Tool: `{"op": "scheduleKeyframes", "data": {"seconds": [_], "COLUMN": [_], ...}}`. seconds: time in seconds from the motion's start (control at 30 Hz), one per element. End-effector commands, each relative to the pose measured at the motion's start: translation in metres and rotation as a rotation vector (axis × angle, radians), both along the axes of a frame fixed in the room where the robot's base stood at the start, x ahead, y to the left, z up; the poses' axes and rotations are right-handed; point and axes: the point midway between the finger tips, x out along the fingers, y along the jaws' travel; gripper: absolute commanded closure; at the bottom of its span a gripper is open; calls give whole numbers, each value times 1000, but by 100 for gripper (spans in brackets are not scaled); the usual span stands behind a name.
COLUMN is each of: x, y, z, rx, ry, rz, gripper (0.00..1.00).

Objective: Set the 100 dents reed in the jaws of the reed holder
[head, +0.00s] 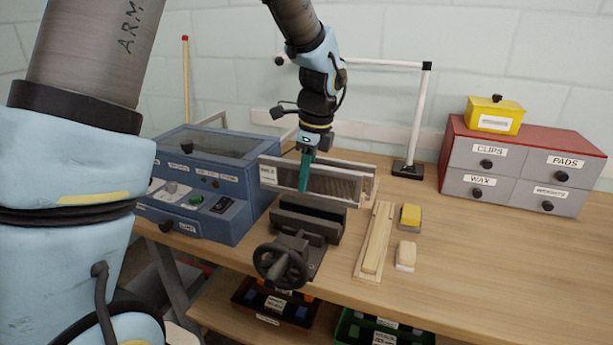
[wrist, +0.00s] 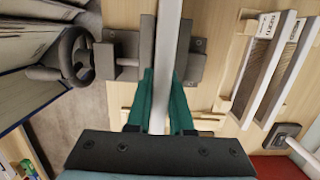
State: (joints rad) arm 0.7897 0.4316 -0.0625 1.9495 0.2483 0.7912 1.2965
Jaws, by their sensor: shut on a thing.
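My gripper (head: 305,182) has teal fingers and is shut on a long flat reed (head: 335,188) with pale rails and a white label at its left end, too small to read. In the wrist view the reed (wrist: 168,55) shows edge-on as a pale bar between the fingers (wrist: 168,105). The reed holder (head: 308,222) is a dark vise with a handwheel (head: 280,265), directly below the reed. In the wrist view the reed lines up with the gap between its two jaws (wrist: 147,55). I cannot tell whether the lower rail is inside the jaws or just above them.
Other labelled reeds (wrist: 262,65) sit in a wooden rack beside the holder. A blue control box (head: 205,185) stands left. A drawer cabinet (head: 525,165) stands far right; the front-right tabletop is clear.

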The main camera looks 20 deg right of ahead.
Motion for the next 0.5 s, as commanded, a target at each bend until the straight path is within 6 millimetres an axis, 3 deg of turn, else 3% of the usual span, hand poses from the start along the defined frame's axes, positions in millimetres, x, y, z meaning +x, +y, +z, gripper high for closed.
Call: {"op": "scheduleKeyframes", "data": {"seconds": [0.5], "x": [0], "y": [0], "z": [-40], "rx": [0], "ry": [0], "rz": [0], "gripper": [100]}}
